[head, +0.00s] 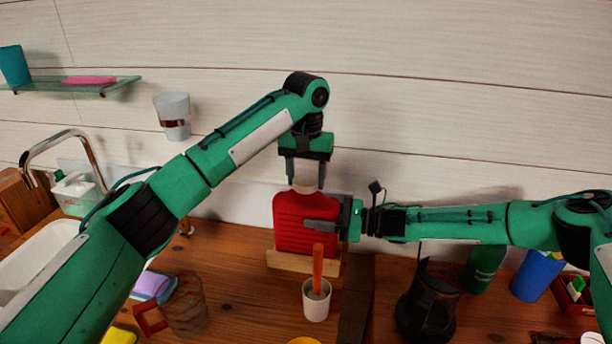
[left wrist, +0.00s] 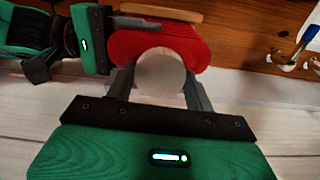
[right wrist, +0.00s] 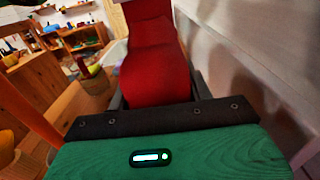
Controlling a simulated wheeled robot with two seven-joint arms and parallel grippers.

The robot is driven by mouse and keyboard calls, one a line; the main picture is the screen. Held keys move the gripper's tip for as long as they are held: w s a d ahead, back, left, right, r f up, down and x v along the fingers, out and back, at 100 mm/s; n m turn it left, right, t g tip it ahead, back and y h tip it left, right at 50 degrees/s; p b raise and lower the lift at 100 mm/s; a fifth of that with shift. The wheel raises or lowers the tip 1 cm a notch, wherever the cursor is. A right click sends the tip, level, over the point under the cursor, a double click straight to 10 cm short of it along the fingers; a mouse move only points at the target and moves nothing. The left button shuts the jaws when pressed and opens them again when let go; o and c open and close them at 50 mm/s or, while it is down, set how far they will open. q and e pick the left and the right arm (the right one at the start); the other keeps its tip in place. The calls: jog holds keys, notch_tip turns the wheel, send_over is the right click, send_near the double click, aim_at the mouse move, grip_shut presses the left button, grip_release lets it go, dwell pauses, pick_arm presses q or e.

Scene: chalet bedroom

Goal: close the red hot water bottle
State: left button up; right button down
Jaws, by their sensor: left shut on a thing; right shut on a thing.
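The red hot water bottle (head: 303,220) stands upright in a low wooden stand (head: 290,263) against the back wall. My left gripper (head: 305,186) points down from above and is shut on a pale round cap at the bottle's top. In the left wrist view the cap (left wrist: 160,73) sits between the two fingers, with the red bottle (left wrist: 190,40) beneath it. The cap hides the bottle's mouth, so I cannot tell how far it is screwed on. My right gripper (head: 322,226) is shut on the bottle's body from the right. The bottle also fills the middle of the right wrist view (right wrist: 153,70).
A white cup with an orange handle (head: 317,300) stands just in front of the bottle. A clear mug (head: 187,305) is front left. A dark coffee pot (head: 428,305), a green bottle (head: 484,268) and a blue cup (head: 537,274) stand right, below my right arm.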

pick_arm(q)
jog(key=m, duration=1.4)
jog(key=shift+m, duration=0.4)
jog(key=o, duration=1.2)
jog(key=shift+c, duration=0.2)
notch_tip(320, 180, up, 12)
